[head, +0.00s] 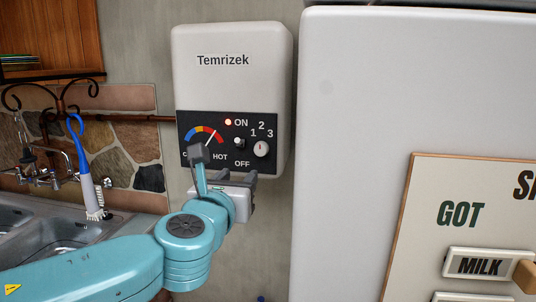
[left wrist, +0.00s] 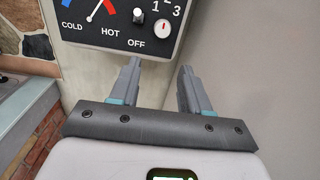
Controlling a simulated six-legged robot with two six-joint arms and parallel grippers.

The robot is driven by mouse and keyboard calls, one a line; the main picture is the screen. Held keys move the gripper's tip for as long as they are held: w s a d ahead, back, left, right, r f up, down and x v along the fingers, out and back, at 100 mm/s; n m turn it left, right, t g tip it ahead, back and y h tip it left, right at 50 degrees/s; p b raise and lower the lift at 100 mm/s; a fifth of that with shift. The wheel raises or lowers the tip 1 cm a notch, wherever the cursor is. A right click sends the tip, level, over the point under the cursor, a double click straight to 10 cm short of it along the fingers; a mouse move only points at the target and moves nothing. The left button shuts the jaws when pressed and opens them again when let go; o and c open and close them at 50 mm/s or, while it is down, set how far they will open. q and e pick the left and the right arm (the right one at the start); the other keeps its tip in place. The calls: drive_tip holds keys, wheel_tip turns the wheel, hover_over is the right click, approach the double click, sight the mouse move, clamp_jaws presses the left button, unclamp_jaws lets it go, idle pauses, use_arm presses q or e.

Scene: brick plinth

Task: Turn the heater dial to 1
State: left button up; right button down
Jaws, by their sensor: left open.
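The heater (head: 233,88) is a white wall box with a black control panel and the name Temrizek. Its dial (head: 261,149) is a round white knob with a red mark pointing up, roughly at 2, among the numbers 1, 2 and 3. The dial also shows at the top of the left wrist view (left wrist: 162,31), where the 2 is cut off. My left gripper (head: 238,175) is open and empty, just below the panel. In the left wrist view its fingers (left wrist: 160,66) point up below the dial, apart from it. My right gripper is not in view.
A small switch (head: 239,142) sits left of the dial, close by, under a lit red lamp (head: 228,122). A large white fridge (head: 345,150) stands to the right. A sink (head: 62,232) with a blue-handled brush (head: 82,160) is at the left.

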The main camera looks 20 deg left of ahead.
sight(260, 149)
use_arm(q)
drive_tip(key=p+x, duration=0.1)
drive_tip(key=x, duration=0.4)
drive_tip(key=p+x, duration=0.1)
drive_tip(key=x, duration=0.3)
drive_tip(key=r+p+x, duration=0.1)
drive_tip(key=x, duration=0.4)
drive_tip(key=shift+w, duration=0.7)
drive_tip(key=shift+w+d+p, duration=0.15)
drive_tip(key=shift+w+p, duration=0.15)
drive_tip(key=shift+s, duration=0.1)
drive_tip(key=c, duration=0.7)
